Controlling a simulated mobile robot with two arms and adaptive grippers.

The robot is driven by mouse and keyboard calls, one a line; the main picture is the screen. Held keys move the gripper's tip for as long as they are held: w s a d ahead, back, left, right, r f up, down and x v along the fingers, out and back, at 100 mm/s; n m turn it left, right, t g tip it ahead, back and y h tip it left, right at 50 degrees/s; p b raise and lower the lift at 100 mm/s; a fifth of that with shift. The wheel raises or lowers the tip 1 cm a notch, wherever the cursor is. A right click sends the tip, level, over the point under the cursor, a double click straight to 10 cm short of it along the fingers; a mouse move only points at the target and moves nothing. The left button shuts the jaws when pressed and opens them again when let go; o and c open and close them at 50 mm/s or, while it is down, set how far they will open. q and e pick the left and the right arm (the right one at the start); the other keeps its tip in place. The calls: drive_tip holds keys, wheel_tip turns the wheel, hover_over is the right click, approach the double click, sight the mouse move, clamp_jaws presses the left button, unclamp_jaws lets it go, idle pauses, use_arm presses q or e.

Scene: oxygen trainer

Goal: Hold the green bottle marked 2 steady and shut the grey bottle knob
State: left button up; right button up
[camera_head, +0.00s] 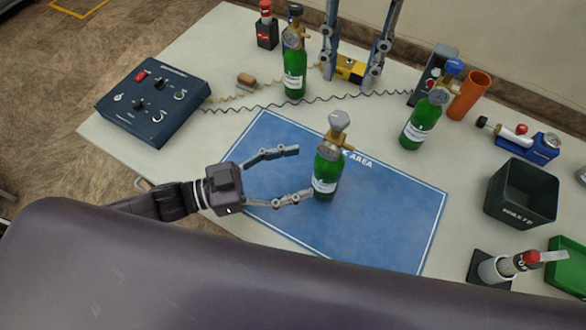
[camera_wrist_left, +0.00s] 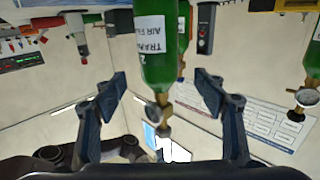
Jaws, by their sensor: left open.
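The green bottle marked 2 (camera_head: 326,176) stands upright on the blue mat (camera_head: 400,225), with a gauge and the grey bottle knob (camera_head: 339,121) on top. My left gripper (camera_head: 304,173) is open beside it, its fingers reaching toward it from the left. In the left wrist view the bottle (camera_wrist_left: 158,50) shows upside down, with its label facing me, between the spread fingers (camera_wrist_left: 160,88); there is room on both sides.
Other green bottles stand behind (camera_head: 294,75) and to the right (camera_head: 420,128). A dark blue control box (camera_head: 150,120) is at the left. An orange tube (camera_head: 470,95), a black bin (camera_head: 522,195) and a green tray (camera_head: 568,265) are at the right. The mat around the bottle is clear.

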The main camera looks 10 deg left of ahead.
sight(329, 164)
use_arm(q)
drive_tip(key=x, duration=0.7)
drive_tip(key=shift+d, duration=0.3)
